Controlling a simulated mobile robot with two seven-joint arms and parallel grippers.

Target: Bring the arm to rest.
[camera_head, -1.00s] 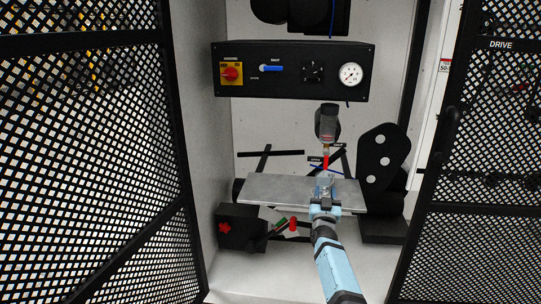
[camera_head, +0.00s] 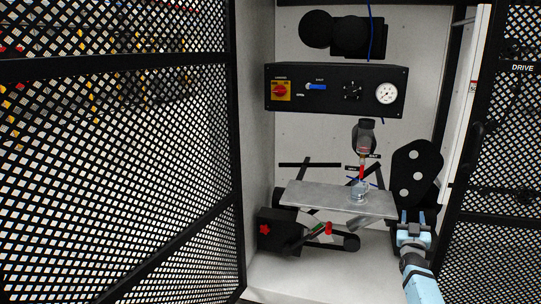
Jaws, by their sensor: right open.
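My right arm, light blue, comes in from the lower right. Its gripper (camera_head: 413,218) is open and empty, to the right of the grey metal shelf (camera_head: 312,194) and in front of the black guard with pale discs (camera_head: 416,170). A small clear glass (camera_head: 359,192) stands upright on the shelf, under the tap with a red lever (camera_head: 362,171). The gripper is apart from the glass. My left gripper is not in view.
A black control panel (camera_head: 333,106) with a red knob, blue lever and gauge is on the back wall. A black box with a red star knob (camera_head: 265,229) sits low left. Mesh doors stand open at left (camera_head: 120,150) and right (camera_head: 500,215).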

